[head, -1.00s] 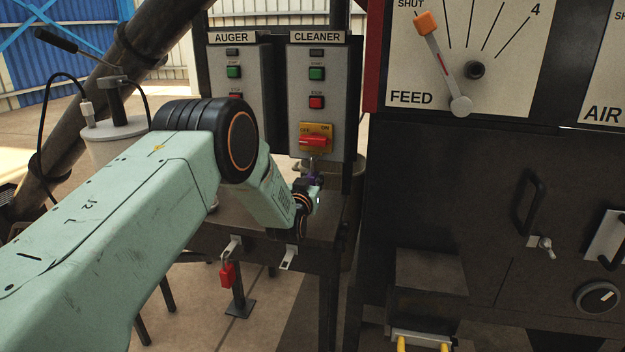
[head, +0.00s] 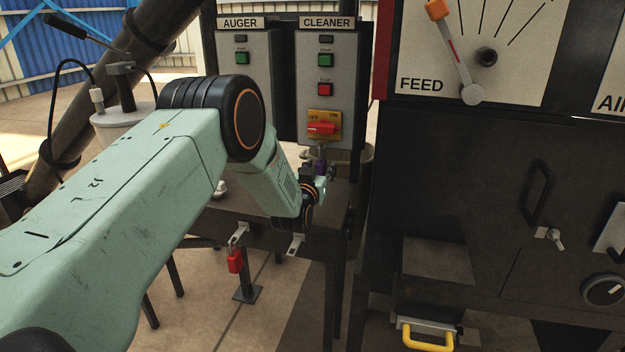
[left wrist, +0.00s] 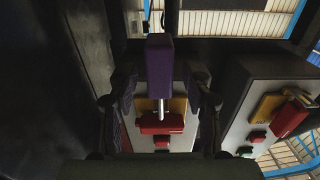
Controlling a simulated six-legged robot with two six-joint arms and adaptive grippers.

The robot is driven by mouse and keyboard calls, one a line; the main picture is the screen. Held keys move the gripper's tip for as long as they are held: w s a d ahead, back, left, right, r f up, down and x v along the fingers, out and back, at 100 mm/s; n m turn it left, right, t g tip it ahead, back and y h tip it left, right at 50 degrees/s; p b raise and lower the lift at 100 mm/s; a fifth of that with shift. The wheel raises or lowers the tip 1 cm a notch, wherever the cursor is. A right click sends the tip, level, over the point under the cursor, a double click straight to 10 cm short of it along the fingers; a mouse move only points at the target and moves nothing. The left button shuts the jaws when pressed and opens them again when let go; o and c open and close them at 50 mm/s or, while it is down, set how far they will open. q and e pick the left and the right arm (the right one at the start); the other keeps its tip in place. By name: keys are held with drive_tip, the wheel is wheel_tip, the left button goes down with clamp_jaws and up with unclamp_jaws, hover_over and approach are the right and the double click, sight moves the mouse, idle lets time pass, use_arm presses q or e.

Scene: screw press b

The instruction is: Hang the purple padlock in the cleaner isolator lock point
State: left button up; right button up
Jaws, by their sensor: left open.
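The purple padlock (head: 320,167) shows just under the red rotary handle of the cleaner isolator (head: 323,127), on the CLEANER panel. In the left wrist view the padlock body (left wrist: 159,62) is between my fingers, with its bright shackle (left wrist: 161,107) pointing toward the red isolator handle (left wrist: 160,124). The shackle is at the lock point; whether it passes fully through cannot be told. My left gripper (head: 318,186) is at the padlock. In the wrist view its fingers (left wrist: 162,95) stand open, with a gap on each side of the padlock. My right gripper is not in view.
The AUGER panel (head: 244,85) stands left of the CLEANER panel. Below is a dark bench (head: 270,232) with white hooks at its front edge; a red padlock (head: 235,260) hangs from one. A dark machine with a FEED dial (head: 470,50) fills the right side.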

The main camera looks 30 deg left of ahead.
use_arm(q)
drive_tip(key=v, duration=1)
drive_tip(key=shift+s, duration=0.3)
